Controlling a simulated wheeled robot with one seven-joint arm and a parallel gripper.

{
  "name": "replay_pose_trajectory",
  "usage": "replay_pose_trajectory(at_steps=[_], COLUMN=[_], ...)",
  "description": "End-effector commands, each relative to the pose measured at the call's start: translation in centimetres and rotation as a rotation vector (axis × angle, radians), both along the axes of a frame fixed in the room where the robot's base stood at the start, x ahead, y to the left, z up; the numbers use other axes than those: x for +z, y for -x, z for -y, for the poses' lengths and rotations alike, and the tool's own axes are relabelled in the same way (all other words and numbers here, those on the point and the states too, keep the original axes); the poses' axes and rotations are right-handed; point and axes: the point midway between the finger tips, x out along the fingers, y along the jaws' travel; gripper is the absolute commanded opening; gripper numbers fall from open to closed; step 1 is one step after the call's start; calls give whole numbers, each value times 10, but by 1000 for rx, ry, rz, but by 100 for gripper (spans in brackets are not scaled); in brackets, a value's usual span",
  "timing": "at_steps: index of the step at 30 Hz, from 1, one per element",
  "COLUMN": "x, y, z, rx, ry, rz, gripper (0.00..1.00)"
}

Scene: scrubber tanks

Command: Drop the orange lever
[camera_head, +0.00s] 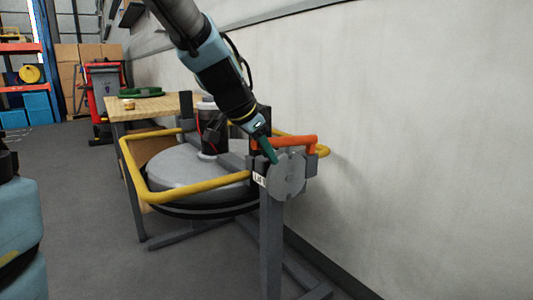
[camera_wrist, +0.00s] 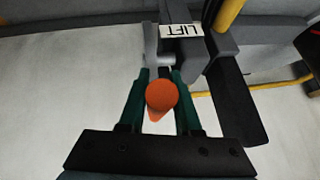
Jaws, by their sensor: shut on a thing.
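The orange lever (camera_head: 290,141) is on the grey post's head, beside a round grey disc (camera_head: 287,177), and its bar runs roughly level in the head view. In the wrist view the lever shows end-on as an orange round tip (camera_wrist: 161,96). My gripper (camera_head: 270,152) reaches down to the lever from above and left. In the wrist view its two green fingers (camera_wrist: 160,88) stand on either side of the lever, shut on it. A white "LIFT" label (camera_wrist: 181,30) is on the grey bracket beyond it. The fingers hide part of the lever.
A round grey scrubber tank (camera_head: 190,172) with a yellow rail (camera_head: 200,193) stands left of the post. A wooden table (camera_head: 150,106) is behind it. A pale wall (camera_head: 420,120) is close on the right. Grey floor (camera_head: 90,225) is open at left.

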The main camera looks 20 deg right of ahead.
Motion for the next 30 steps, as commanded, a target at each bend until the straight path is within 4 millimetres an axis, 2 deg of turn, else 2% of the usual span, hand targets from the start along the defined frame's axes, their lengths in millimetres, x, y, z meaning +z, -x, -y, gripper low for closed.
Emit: replay_pose_trajectory(at_steps=[2, 3, 10, 20, 23, 30], x=[0, -1, 0, 5, 16, 56], y=[0, 0, 0, 1, 4, 16], z=[0, 0, 0, -3, -9, -34], rx=[0, 0, 0, 1, 1, 0], ry=[-1, -1, -1, 0, 1, 1], rz=[-1, -1, 0, 2, 3, 5], gripper=[0, 37, 62, 62, 62, 62])
